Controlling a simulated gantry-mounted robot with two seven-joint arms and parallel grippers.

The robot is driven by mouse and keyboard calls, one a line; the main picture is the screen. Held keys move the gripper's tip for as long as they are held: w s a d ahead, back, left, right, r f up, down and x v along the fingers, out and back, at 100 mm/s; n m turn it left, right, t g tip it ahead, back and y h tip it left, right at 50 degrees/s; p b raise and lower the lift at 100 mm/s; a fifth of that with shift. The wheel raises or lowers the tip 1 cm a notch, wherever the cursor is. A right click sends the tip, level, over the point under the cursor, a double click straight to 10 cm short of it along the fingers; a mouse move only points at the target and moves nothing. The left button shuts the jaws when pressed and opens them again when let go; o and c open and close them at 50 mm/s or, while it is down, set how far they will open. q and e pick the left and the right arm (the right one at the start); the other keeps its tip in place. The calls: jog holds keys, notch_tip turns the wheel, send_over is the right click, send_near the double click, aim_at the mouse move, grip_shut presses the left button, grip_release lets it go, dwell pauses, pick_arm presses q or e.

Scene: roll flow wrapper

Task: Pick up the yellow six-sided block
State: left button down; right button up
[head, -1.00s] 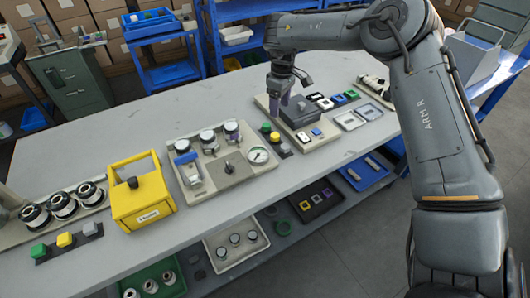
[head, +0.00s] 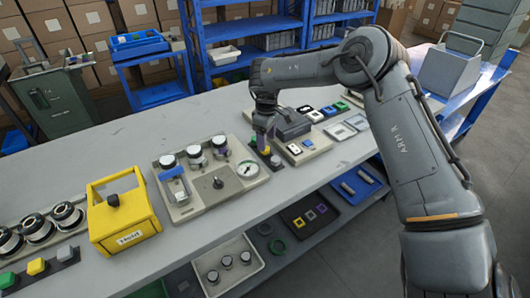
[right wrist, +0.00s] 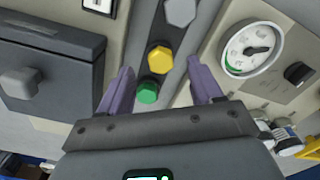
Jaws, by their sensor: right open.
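The yellow six-sided block (right wrist: 160,60) sits on a dark strip between a green round block (right wrist: 148,92) and a grey six-sided block (right wrist: 180,11). In the head view the yellow block (head: 266,151) is small and partly hidden by my right gripper (head: 261,137), which is low over the strip. In the right wrist view the purple fingers of my right gripper (right wrist: 160,76) are apart, one on each side of the strip. Nothing is held between them. My left gripper is not in view.
A grey lidded box (right wrist: 45,75) lies left of the strip and a gauge panel (right wrist: 222,85) lies right of it. A yellow box (head: 122,225) with a handle and another strip with coloured blocks (head: 37,266) stand farther left on the table.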

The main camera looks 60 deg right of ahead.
notch_tip(320, 180, down, 4)
jog(key=shift+s+r+b, duration=0.1)
jog(key=shift+b, duration=0.4)
jog(key=c, duration=1.1)
